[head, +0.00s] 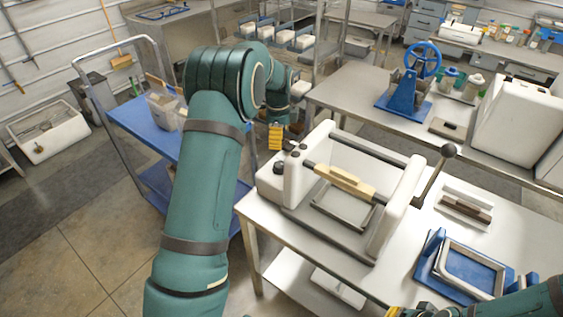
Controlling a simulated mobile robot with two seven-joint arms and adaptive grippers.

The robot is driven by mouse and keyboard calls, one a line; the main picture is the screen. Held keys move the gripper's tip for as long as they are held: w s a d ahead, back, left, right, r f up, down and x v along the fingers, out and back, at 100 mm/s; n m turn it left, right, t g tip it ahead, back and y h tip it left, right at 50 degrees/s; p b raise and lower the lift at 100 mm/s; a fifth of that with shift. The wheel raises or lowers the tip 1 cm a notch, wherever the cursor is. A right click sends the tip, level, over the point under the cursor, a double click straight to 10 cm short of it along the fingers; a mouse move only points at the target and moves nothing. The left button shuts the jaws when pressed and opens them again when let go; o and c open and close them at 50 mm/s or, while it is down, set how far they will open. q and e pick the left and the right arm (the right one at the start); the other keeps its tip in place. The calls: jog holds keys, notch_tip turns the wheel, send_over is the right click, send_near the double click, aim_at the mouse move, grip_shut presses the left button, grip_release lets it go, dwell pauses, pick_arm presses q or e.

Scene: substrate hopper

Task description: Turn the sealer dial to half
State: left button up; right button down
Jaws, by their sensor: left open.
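The sealer (297,185) is a white machine on the near steel table, with a tan-handled bar across it and a black-ball lever on its right. A small dark dial (280,168) shows low on its left end, with small dark knobs above it. I cannot read the dial's setting. My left gripper (277,137) is open, its yellow fingertips pointing down just above and behind the dial end, seemingly apart from it. The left fingers are seen nearly edge-on. My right gripper (402,312) barely shows at the bottom edge, its fingers mostly cut off.
A blue frame fixture (428,268) and a small tray with a brown block (465,207) lie right of the sealer. A blue cart (140,118) stands left. The back bench holds a blue handwheel press (408,95) and a white box (515,120).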

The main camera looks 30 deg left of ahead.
aim_at(279, 164)
pick_arm(q)
notch_tip(279, 164, down, 12)
jog(key=shift+w+f, duration=0.1)
jog(key=shift+c, duration=0.2)
jog(key=c, duration=1.2)
